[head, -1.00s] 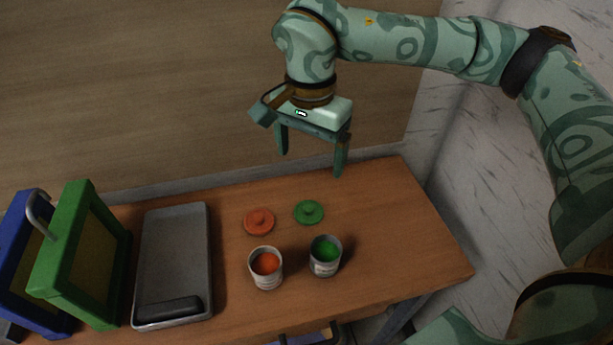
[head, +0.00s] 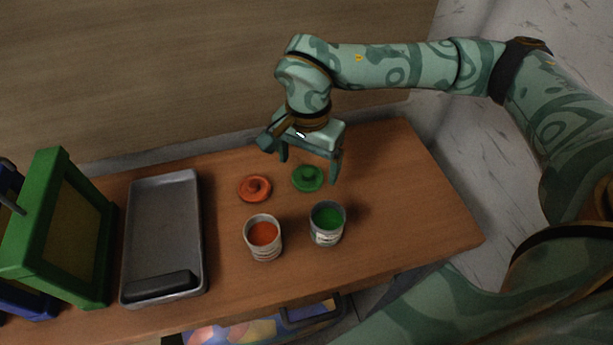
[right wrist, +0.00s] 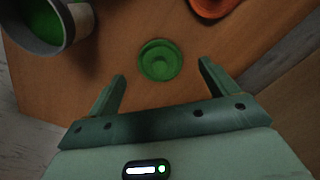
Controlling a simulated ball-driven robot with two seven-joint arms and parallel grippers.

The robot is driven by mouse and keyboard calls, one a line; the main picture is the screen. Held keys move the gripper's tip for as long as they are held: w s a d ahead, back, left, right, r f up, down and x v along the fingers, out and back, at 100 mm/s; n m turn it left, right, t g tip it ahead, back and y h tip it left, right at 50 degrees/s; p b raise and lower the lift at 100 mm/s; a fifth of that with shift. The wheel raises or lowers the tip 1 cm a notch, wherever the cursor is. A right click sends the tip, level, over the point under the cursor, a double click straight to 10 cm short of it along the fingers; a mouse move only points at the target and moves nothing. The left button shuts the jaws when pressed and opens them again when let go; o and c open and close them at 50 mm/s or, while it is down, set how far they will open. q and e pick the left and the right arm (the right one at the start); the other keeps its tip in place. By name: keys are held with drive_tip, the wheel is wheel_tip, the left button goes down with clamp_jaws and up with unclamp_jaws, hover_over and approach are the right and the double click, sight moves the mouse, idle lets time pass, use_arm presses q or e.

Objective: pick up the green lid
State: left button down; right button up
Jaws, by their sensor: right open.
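The green lid (head: 307,179) lies flat on the wooden table, behind the can of green paint (head: 327,223). It also shows in the right wrist view (right wrist: 159,60), just beyond my fingertips and between their lines. My right gripper (head: 309,170) is open and empty, its fingers pointing down above and around the lid's back side. In the right wrist view the two fingers of my right gripper (right wrist: 162,68) stand wide apart, not touching the lid. My left gripper is not in view.
An orange lid (head: 254,188) lies left of the green one, with a can of orange paint (head: 262,237) in front. A grey tray (head: 165,231) with a dark bar and a green frame (head: 62,228) stand farther left. The table (head: 420,200) is clear on the right.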

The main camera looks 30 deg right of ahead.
sight(308, 176)
wheel_tip(308, 176, down, 3)
drive_tip(key=shift+w+r, duration=0.1)
drive_tip(key=shift+r, duration=0.2)
drive_tip(key=shift+c, duration=0.4)
drive_tip(key=c, duration=1)
